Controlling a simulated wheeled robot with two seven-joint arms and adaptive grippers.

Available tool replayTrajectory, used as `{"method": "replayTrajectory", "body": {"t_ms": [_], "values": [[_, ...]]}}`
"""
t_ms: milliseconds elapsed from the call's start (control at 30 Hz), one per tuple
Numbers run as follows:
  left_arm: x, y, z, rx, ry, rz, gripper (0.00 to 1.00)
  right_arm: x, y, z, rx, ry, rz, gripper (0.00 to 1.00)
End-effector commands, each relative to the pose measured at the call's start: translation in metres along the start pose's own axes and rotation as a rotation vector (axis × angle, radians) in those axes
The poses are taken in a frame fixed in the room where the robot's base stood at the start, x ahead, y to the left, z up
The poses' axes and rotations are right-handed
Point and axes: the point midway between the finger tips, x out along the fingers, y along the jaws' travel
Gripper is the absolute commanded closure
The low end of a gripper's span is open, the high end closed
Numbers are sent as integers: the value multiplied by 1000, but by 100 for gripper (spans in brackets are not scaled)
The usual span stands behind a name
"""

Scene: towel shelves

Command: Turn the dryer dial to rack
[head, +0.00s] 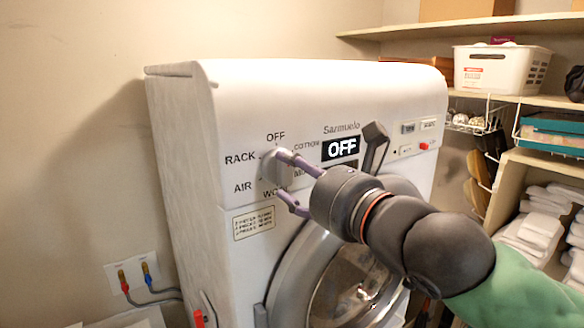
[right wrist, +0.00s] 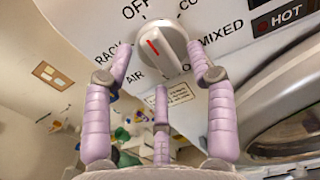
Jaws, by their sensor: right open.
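The white dryer (head: 290,90) stands in the middle of the head view. Its round dial (head: 275,166) has labels around it, with OFF at the top, RACK at the upper left and AIR at the lower left. The display (head: 342,148) reads OFF. In the right wrist view the gripper (right wrist: 161,58) has fingertips to either side of the dial; contact cannot be told. My left gripper is not in view.
The dryer's round door (head: 355,285) is below the panel, partly hidden by my right arm. Shelves with a white basket (head: 500,68), a teal box (head: 555,130) and folded towels (head: 530,235) stand at the right. Hose taps (head: 135,278) are on the left wall.

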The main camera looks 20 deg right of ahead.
Motion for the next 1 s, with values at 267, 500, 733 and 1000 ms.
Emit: {"method": "replayTrajectory", "body": {"t_ms": [267, 500, 733, 1000], "values": [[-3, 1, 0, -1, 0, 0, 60, 18, 0, 0, 1, -1, 0, 43], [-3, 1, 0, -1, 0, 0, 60, 18, 0, 0, 1, -1, 0, 43], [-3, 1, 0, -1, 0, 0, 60, 18, 0, 0, 1, -1, 1, 100], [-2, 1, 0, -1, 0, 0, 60, 18, 0, 0, 18, -1, 0, 100]]}}
